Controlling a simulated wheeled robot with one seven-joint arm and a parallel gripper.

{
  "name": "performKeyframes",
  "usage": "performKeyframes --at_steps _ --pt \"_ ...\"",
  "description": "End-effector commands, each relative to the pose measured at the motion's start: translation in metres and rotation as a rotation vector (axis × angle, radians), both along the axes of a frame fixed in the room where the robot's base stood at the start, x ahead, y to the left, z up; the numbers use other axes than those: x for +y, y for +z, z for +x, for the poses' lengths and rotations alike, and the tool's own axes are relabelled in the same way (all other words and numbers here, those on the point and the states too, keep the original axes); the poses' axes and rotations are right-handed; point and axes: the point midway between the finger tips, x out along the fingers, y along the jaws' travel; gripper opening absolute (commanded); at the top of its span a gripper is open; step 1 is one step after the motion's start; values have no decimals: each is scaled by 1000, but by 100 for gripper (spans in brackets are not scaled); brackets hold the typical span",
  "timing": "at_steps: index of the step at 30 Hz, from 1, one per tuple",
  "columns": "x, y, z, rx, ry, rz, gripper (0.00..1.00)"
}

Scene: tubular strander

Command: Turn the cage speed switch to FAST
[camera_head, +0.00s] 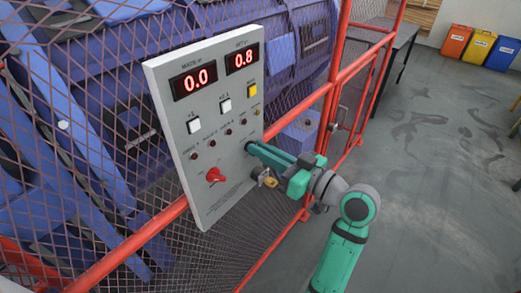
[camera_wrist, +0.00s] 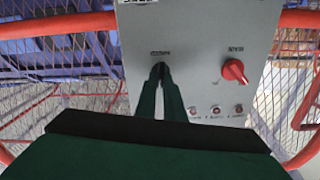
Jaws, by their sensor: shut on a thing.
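The grey control panel (camera_head: 225,125) hangs on the red-railed fence; it also shows in the wrist view (camera_wrist: 205,55). My gripper (camera_head: 252,149) reaches its lower right part from the right. In the wrist view my gripper's fingers (camera_wrist: 160,74) are closed together at the panel face, just below a small label (camera_wrist: 160,53) too blurred to read. They are shut on the small dark cage speed switch, which the fingers almost wholly hide. Its pointer direction and FAST marking cannot be made out. A red rotary knob (camera_head: 215,176) sits beside it, also in the wrist view (camera_wrist: 234,70).
A mesh fence with red rails (camera_head: 322,100) surrounds the panel. Open floor (camera_head: 430,160) lies right.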

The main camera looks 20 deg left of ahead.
Motion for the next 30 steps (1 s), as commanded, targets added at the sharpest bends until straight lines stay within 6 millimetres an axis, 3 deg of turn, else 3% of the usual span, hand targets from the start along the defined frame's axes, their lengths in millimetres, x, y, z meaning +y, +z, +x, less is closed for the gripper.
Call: performKeyframes --at_steps 13,30 --pt "-4 0 4 269 -9 101 0" --pt "-5 1 6 336 -11 127 0"
